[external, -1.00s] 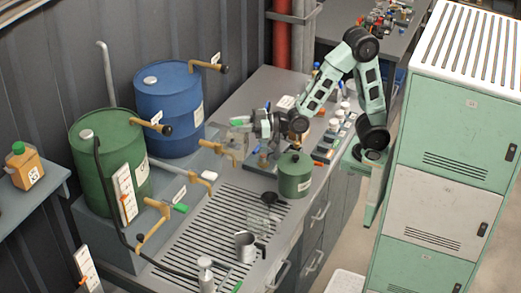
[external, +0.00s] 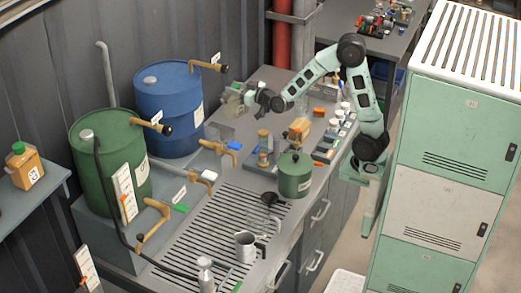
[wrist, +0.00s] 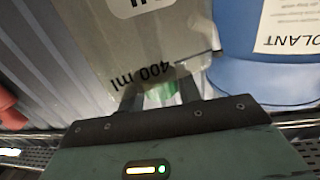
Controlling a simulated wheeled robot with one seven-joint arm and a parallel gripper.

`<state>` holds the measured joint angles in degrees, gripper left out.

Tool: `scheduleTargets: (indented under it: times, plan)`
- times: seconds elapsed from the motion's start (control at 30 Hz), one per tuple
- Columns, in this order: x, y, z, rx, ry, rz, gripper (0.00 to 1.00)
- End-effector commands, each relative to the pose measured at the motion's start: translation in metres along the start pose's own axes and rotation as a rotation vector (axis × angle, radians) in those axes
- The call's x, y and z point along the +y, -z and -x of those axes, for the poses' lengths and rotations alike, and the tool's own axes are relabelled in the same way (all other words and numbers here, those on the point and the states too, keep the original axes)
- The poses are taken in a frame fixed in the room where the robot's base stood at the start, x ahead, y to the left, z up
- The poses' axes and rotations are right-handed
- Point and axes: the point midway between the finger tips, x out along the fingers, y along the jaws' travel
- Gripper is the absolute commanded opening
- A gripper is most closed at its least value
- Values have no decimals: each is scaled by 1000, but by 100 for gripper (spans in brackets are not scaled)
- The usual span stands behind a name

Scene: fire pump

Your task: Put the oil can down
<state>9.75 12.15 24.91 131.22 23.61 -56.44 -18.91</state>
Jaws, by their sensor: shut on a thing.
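The oil can (wrist: 165,35) is a grey container printed "400 ml", filling the top middle of the wrist view. My gripper (wrist: 160,92) is shut on it, with something green between the fingers. In the external view my gripper (external: 250,97) reaches left over the back of the bench and holds the small grey can (external: 232,99) to the right of the blue drum. I cannot tell whether the can touches the bench top. Its underside is hidden.
The blue drum (external: 168,105) stands close left, with brass taps. A slotted drain (external: 205,225) lies in front.

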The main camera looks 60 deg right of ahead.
Motion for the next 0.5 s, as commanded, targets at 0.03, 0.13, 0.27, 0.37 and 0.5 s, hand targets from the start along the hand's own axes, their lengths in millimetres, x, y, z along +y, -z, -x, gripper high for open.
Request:
scheduleTargets:
  times: [0.03, 0.13, 0.27, 0.37, 0.5]
  plan:
    - [19, -17, -13, -2, -11, 0, 0]
    - [55, -38, -35, -4, -11, 1, 0]
    - [110, -72, -59, -4, -12, 0, 0]
    - [152, -99, -71, -5, -9, -1, 0]
    - [207, -133, -78, -3, -5, -2, 0]
